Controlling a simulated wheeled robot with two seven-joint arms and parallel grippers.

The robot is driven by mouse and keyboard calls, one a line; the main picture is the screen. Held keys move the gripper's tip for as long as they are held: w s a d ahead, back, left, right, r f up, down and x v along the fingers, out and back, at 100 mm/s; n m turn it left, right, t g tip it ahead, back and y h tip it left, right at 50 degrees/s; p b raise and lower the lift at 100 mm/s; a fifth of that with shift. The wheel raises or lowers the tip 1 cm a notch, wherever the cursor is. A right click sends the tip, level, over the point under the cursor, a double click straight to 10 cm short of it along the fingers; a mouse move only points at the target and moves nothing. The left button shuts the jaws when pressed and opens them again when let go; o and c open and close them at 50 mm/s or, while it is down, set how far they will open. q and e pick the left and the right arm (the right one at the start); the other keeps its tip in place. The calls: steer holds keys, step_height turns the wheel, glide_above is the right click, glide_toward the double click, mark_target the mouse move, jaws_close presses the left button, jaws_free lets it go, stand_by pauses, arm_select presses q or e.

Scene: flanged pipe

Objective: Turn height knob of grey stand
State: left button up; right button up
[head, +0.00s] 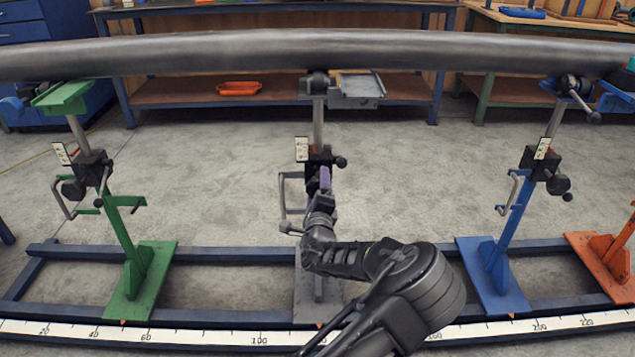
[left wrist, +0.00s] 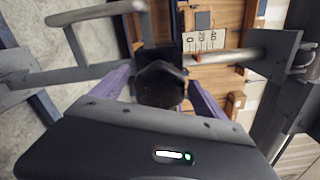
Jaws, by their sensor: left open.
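The grey stand (head: 318,122) stands in the middle of the row under the long pipe, with its base partly hidden by my left arm. Its black clamp block carries a crank handle (head: 283,200) on the left and a small ball-ended lever (head: 341,162) on the right. My left gripper (head: 325,176) is in front of the clamp block. In the left wrist view, a dark round knob (left wrist: 158,86) lies between the two purple fingers of my open left gripper (left wrist: 157,92). Gaps seem to show beside the knob; contact is hard to tell. My right gripper is out of view.
The long grey pipe (head: 240,52) spans above the stands. A green stand (head: 125,225) is at left, a blue stand (head: 508,235) at right, and an orange one (head: 612,255) beyond it. Blue floor rails and a ruler strip (head: 200,337) run along the bottom.

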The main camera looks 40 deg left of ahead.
arm_select(q)
steer(key=shift+p+v, duration=0.35)
steer(key=shift+v, duration=2)
